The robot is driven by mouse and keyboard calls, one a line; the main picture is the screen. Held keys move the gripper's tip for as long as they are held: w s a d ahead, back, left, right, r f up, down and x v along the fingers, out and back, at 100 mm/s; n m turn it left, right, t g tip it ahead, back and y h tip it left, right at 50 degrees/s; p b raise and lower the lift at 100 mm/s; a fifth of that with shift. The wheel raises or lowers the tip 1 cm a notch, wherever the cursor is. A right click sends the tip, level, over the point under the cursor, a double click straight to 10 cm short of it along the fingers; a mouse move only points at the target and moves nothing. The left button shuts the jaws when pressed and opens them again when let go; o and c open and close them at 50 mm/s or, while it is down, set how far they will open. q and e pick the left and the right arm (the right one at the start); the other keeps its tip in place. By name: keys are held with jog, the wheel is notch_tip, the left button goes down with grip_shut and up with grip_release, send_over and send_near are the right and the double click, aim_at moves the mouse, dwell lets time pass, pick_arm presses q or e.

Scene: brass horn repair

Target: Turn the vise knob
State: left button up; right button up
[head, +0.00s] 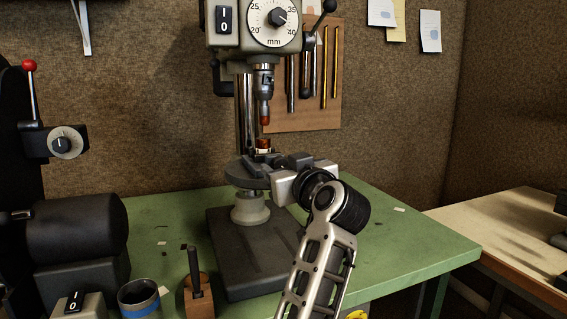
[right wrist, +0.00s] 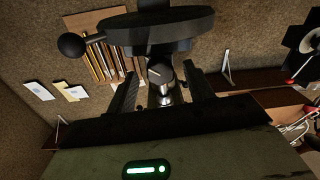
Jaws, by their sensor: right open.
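The dark vise (head: 254,174) sits on the round table of the drill press in the head view. My right gripper (head: 276,170) reaches it from the right, and its pale body hides much of that side. In the right wrist view, my right gripper (right wrist: 161,92) has its two dark fingers apart. A small dark round knob with a pale line (right wrist: 160,72) shows between them, seemingly the vise knob. I cannot tell whether the fingers touch it. The vise knob is not clear in the head view. My left gripper is not in view.
The drill press chuck (head: 264,88) hangs above the vise. The green bench (head: 400,243) is mostly clear on the right. A grinder-like machine (head: 78,228), a blue-banded cup (head: 139,299) and a wooden block with a dark handle (head: 198,298) stand at left.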

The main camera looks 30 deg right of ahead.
jog(key=shift+w, duration=0.35)
jog(key=c, duration=1)
jog(key=shift+o, duration=0.2)
jog(key=shift+m+p, duration=0.3)
jog(key=shift+p, duration=0.2)
jog(key=o, duration=1)
jog(key=shift+c, duration=0.2)
jog(key=shift+s, duration=0.1)
